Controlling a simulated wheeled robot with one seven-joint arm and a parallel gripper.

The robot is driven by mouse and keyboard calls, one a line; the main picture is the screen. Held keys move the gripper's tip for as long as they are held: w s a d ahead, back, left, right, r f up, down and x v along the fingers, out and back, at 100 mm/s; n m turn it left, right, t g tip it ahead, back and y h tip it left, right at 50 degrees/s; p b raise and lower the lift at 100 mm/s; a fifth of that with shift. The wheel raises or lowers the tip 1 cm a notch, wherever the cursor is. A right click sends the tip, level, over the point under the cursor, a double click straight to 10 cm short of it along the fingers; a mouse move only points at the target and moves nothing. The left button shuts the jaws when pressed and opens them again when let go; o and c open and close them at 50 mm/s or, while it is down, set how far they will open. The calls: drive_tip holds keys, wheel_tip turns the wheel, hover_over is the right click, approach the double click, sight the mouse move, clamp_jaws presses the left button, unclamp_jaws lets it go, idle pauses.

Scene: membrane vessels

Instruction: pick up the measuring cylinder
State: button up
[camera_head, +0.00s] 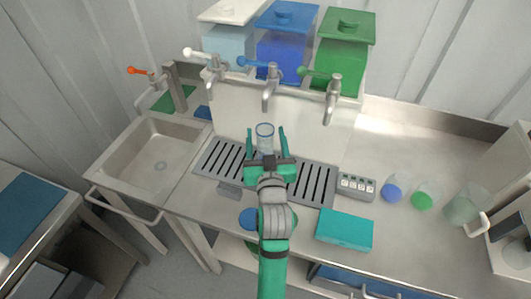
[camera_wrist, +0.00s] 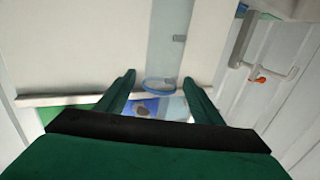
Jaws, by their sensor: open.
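The measuring cylinder (camera_head: 265,143) is clear, with a blue rim. It stands upright at the drip grate, below the middle tap. In the wrist view its blue rim (camera_wrist: 160,84) shows between the fingertips, and its see-through body is hard to make out. My gripper (camera_head: 266,133) is open, with one green finger on each side of the cylinder in the head view. The wrist view shows my gripper's two fingers (camera_wrist: 158,79) apart around the rim. I cannot tell whether either finger touches the glass.
White, blue and green tanks (camera_head: 283,48) stand behind a row of taps (camera_head: 268,95). A sink (camera_head: 155,160) is at left. A teal box (camera_head: 344,230), a button panel (camera_head: 356,186), two small flasks and a clear jug (camera_head: 462,209) stand at right. The back right counter is clear.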

drive_tip(key=w, duration=0.6)
drive_tip(key=shift+a, duration=0.3)
drive_tip(key=shift+f, duration=0.1)
clamp_jaws()
